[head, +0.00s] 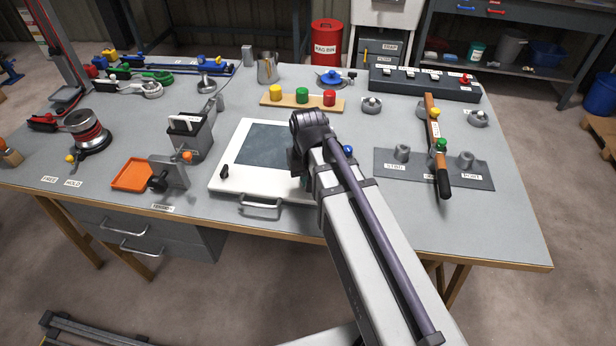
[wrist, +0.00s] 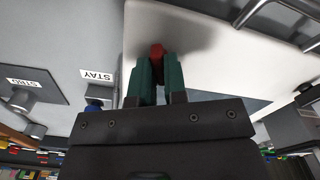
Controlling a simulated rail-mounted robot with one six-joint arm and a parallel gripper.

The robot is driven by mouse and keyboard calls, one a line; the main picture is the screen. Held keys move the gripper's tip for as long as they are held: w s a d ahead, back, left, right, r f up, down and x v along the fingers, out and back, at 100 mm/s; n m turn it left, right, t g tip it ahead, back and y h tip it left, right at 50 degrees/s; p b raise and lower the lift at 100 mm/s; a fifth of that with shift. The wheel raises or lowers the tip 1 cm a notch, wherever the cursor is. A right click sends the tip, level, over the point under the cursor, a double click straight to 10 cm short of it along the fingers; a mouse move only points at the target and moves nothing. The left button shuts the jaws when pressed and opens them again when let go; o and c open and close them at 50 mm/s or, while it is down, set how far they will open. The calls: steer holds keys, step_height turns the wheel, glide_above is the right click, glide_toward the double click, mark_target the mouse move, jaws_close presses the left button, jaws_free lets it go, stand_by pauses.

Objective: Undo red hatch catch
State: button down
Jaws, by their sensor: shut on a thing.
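The hatch (head: 240,190) is a white panel with a dark window and a handle on its near edge, lying on the bench in the head view. My gripper (wrist: 157,62) has dark green fingers, shut on the red catch (wrist: 157,48) at the edge of the white panel in the wrist view. Only the red end of the catch shows between the fingertips. In the head view my arm hides the red catch and most of the gripper. A black catch (head: 224,171) sits at the hatch's near left corner. A blue knob (head: 348,151) shows just right of my arm.
An orange tray (head: 132,175) and a grey upright plate stand left of the hatch. A dark plate (head: 390,168) with grey posts and an orange bar with a black handle (head: 444,182) lies to the right. Colored buttons on a wooden strip (head: 272,101) stand behind.

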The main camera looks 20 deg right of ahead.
steer(key=n, duration=1.3)
stand_by(0.5)
steer(key=c, duration=1.2)
jaws_free()
steer(key=shift+o, duration=0.2)
step_height(320, 180, up, 11)
steer(key=p, duration=1.1)
steer(key=shift+f, duration=0.15)
